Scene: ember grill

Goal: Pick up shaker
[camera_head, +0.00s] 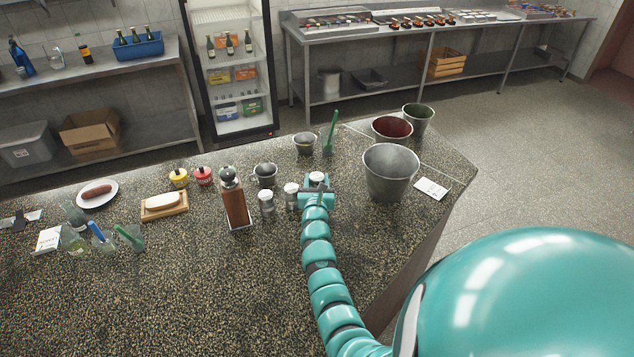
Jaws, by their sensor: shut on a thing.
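Several small shakers with pale metal tops stand on the speckled stone counter (200,280). One shaker (316,179) is at my gripper (317,187), which is shut around it; only its top shows above the jaws. My gripper hides its lower part, so I cannot tell whether it touches the counter. A second shaker (291,196) stands just left of my gripper. A third shaker (266,202) stands further left, beside a tall brown grinder (234,200).
A large metal bucket (390,173) stands close on the right, with a white card (431,188) beside it. Small metal cups (265,174) and a green-handled utensil (330,132) are behind. The counter in front, left of my arm, is clear.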

